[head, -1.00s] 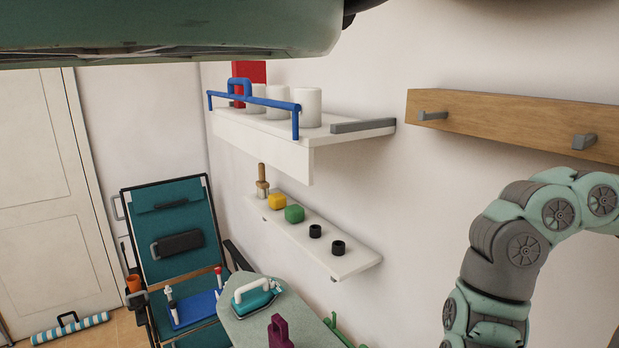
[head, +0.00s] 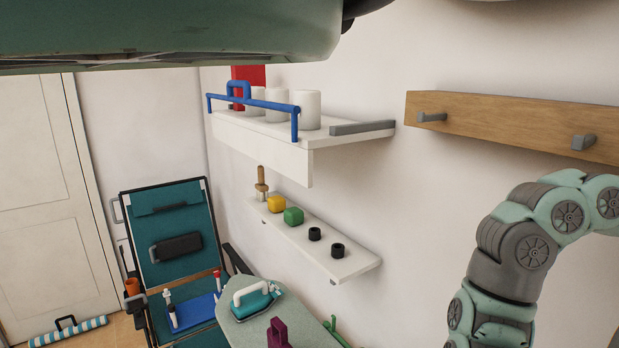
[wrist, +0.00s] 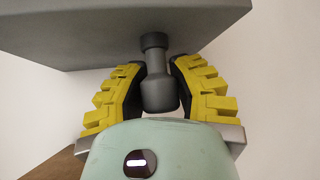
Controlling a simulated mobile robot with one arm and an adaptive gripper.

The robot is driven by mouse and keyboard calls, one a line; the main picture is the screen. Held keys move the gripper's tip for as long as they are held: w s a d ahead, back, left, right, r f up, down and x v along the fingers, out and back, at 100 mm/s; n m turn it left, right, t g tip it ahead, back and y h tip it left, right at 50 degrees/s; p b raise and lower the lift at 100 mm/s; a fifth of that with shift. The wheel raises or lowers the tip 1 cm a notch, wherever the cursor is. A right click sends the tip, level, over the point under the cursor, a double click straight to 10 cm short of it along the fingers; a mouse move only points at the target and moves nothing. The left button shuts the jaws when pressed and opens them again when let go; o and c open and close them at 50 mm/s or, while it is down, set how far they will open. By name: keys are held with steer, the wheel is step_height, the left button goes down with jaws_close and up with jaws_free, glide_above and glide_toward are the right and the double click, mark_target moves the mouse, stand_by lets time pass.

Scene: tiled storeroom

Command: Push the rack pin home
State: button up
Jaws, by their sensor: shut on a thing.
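The rack pin (wrist: 158,92) is a dark grey, rounded knob with a narrow neck and a darker collar at its upper end. It shows in the wrist view against the face of a grey block (wrist: 75,38); how deep it sits in the block is hidden. My gripper (wrist: 160,82) has yellow ribbed fingers with dark inner pads, shut on the pin from both sides. The head view shows my arm at the right, but neither the gripper nor the pin can be made out there.
A wooden rail (head: 510,122) with grey pegs is on the right wall. A white shelf (head: 262,152) with a blue rail and white cylinders is left of it, above a lower shelf (head: 345,268). A teal chair (head: 175,225) and ironing board (head: 250,332) stand lower left.

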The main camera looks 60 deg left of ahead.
jaws_close()
steer(key=shift+a, duration=0.6)
steer(key=o, duration=0.9)
jaws_free()
steer(key=shift+d, duration=0.25)
